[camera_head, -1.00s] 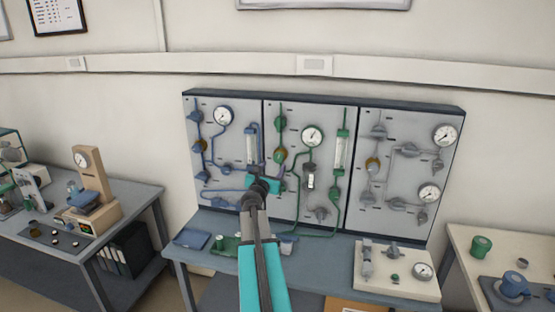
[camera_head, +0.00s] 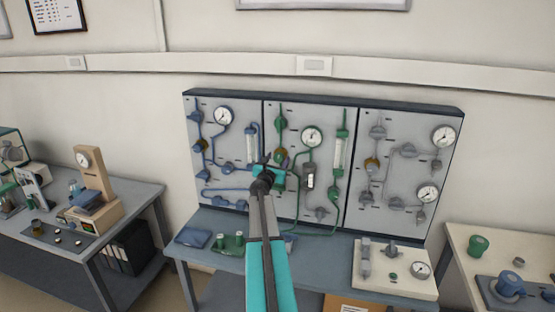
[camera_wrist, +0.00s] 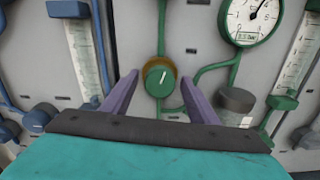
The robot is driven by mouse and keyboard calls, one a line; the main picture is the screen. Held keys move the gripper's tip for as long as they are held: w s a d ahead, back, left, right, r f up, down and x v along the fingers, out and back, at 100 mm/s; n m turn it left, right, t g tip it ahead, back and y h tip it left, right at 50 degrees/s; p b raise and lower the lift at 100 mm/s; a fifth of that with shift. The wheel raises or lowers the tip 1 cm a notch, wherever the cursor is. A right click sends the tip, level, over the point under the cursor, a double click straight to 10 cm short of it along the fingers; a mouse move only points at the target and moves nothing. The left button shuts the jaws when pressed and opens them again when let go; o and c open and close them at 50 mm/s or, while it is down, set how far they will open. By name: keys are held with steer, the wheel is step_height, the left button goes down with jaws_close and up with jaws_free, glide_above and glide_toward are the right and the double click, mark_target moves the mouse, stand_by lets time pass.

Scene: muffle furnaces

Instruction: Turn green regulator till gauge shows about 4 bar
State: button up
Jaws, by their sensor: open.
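The green regulator (camera_wrist: 160,78) is a round green knob with a white pointer line and a brass-coloured collar, on the middle panel. In the wrist view it sits between the two purple fingers of my gripper (camera_wrist: 162,88), which are open. I cannot tell whether the fingers touch it. In the head view the knob (camera_head: 281,155) shows just above my gripper (camera_head: 269,170). The gauge (camera_head: 312,136) is a white dial up and to the right of the knob. It is partly cut off in the wrist view (camera_wrist: 251,16), its needle pointing up and right.
A blue panel (camera_head: 222,180) lies left and a grey panel (camera_head: 400,165) right, with pipes and valves. Green flow tube (camera_head: 340,155) stands right of the gauge. A grey cylindrical fitting (camera_wrist: 236,99) sits close to the right finger. The bench (camera_head: 215,222) holds small items below.

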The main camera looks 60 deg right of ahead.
steer(key=shift+w+d, duration=0.1)
steer(key=shift+d, duration=0.15)
steer(key=c, duration=1)
steer(key=shift+c, duration=0.2)
steer(key=shift+f+m+b, duration=0.1)
steer(key=shift+m+b, duration=0.3)
steer(key=shift+b, duration=0.25)
steer(key=shift+m+b, duration=0.4)
steer(key=shift+b, duration=0.3)
steer(key=shift+m+b, duration=0.6)
steer(key=shift+b, duration=0.2)
